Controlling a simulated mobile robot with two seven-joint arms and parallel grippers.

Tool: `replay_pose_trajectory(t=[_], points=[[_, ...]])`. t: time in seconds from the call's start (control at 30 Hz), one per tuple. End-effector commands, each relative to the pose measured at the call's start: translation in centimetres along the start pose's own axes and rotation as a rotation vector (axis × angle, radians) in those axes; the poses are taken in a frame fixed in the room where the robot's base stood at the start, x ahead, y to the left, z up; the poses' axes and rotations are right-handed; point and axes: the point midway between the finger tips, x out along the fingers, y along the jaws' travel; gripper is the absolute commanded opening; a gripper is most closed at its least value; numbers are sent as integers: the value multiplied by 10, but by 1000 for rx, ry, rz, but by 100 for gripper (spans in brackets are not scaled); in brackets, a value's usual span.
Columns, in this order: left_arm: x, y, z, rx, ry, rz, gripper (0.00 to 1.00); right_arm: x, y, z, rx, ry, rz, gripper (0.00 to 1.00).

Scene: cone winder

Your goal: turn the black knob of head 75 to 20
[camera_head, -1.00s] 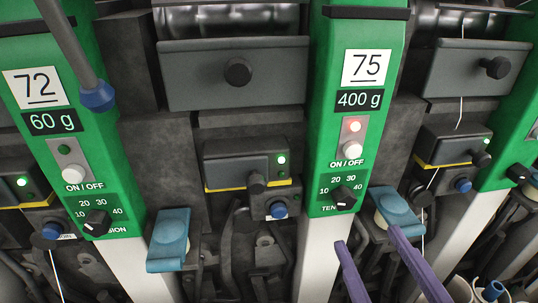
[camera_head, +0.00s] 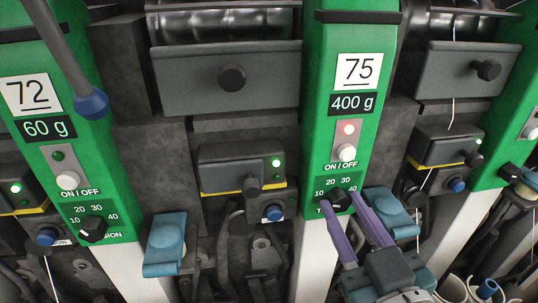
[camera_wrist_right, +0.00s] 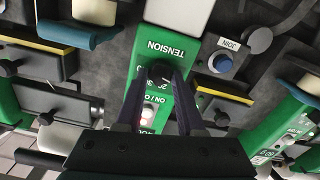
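Head 75 is the green post with the white 75 label (camera_head: 359,71). Its black knob (camera_head: 339,200) sits at the post's lower end under a scale marked 10 to 40. Which number its pointer faces is too small to tell. My right gripper (camera_head: 340,199) comes up from below with its two purple fingers apart, one tip on each side of the knob. In the right wrist view the knob (camera_wrist_right: 157,69) shows between the dark fingertips (camera_wrist_right: 158,70), with no clear grip on it. The fingers hide part of the scale. My left gripper is not in view.
Above the knob are a white ON/OFF button (camera_head: 346,152) and a lit red lamp (camera_head: 349,129). A blue lever (camera_head: 392,210) stands close to the right finger. Head 72 (camera_head: 28,95) has its own black knob (camera_head: 93,229) at the left. A blue-tipped rod (camera_head: 91,103) hangs at upper left.

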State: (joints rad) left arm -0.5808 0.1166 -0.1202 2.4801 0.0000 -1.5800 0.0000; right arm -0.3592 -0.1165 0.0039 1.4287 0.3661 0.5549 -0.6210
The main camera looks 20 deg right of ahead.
Motion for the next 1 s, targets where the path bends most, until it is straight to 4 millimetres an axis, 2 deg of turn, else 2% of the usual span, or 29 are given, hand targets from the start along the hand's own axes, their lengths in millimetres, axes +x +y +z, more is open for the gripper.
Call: replay_pose_trajectory(t=[0.03, 0.3, 0.73, 1.0], points=[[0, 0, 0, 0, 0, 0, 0, 0, 0, 0, 0, 0, 0, 31], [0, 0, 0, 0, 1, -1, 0, 0, 0, 0, 0, 0, 0, 0], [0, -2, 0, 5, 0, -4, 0, 0, 0, 0, 27, 0, 0, 0], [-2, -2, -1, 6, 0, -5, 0, 0, 0, 0, 171, 0, 0, 0]])
